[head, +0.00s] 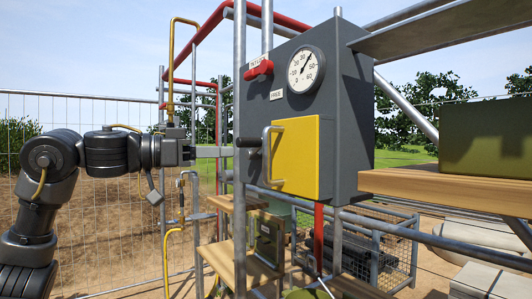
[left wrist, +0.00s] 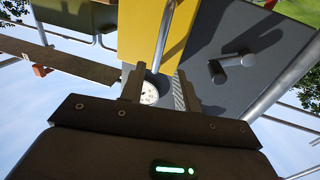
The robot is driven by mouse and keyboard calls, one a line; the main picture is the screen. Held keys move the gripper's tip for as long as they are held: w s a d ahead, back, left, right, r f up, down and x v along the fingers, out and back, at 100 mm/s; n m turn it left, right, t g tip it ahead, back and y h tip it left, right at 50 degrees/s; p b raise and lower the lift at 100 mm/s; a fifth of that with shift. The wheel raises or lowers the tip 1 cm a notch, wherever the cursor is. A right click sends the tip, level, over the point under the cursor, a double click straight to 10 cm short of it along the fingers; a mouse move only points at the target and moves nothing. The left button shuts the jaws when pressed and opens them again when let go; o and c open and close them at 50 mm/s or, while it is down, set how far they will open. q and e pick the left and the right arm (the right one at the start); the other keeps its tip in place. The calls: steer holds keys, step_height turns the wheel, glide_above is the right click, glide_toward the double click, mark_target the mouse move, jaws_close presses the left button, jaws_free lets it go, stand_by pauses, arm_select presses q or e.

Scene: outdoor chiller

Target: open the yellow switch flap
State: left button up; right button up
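The yellow switch flap (head: 303,160) is on the front of a dark grey box and looks shut. It also shows in the left wrist view (left wrist: 139,35). A silver bar handle (head: 266,157) stands off its left side. In the left wrist view the handle (left wrist: 166,35) runs down toward the space between my fingers. My left gripper (head: 232,152) points at the handle from the left, partly behind a post. Its fingers (left wrist: 160,83) are apart, with no object clearly held. I cannot tell whether they touch the handle. My right gripper is not in view.
The grey box (head: 347,120) carries a round gauge (head: 305,69) and a red switch (head: 259,70). A black knob (head: 247,142) sits left of the flap. A vertical metal post (head: 239,220) stands near the gripper. A wooden shelf (head: 440,185) juts out at right.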

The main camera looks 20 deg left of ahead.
arm_select(q)
steer(key=p, duration=0.4)
glide_above(266, 176)
steer(key=a, duration=0.1)
steer(key=shift+w+d+p, duration=0.3)
steer(key=shift+w+d, duration=0.1)
jaws_close()
